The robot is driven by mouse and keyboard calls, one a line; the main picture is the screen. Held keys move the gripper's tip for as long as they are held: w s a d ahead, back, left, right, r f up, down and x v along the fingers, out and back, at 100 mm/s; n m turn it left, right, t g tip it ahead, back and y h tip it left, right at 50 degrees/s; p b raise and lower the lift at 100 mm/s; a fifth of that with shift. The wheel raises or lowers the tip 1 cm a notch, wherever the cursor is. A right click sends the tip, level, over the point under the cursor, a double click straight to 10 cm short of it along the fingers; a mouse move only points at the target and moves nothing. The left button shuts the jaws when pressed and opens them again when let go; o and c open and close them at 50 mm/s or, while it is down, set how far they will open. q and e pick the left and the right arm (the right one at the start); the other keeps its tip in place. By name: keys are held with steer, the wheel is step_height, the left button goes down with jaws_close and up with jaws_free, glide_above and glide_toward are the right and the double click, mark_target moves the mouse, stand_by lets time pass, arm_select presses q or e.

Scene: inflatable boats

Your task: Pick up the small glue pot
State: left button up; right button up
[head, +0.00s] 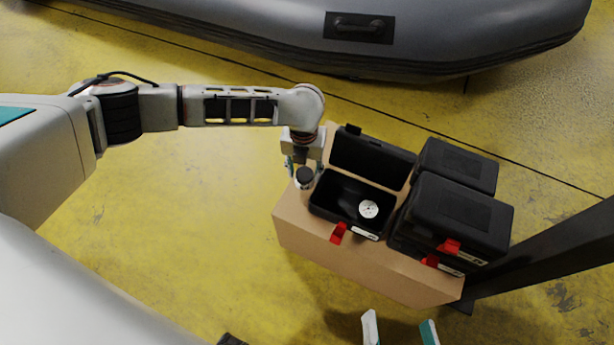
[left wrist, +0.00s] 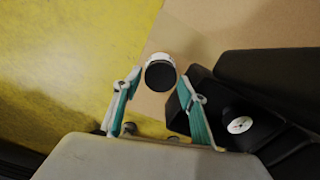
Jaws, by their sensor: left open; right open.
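The small glue pot (head: 304,178), white with a black lid, stands upright on the cardboard-brown box top, left of the open black case. In the left wrist view the pot (left wrist: 160,72) shows just beyond and between the fingertips. My left gripper (head: 303,168) is open above and beside the pot, pointing down; its teal-lined fingers (left wrist: 158,88) are apart with nothing between them that I can see held. Whether a finger touches the pot cannot be told. My right gripper (head: 399,322) is open and empty at the bottom edge of the head view.
The open black case (head: 330,215) with red latches holds a round white item (head: 368,209). Closed black cases (head: 455,215) stand right of it on the brown box (head: 345,262). A dark post (head: 545,250) is at right. A grey inflatable boat (head: 440,45) lies behind.

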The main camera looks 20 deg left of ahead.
arm_select(q)
steer(key=shift+s+f, duration=0.2)
steer(key=shift+f, duration=1.05)
steer(key=shift+w+r, duration=0.15)
steer(key=shift+r, duration=0.05)
steer(key=c, duration=0.8)
steer(key=shift+o, duration=0.2)
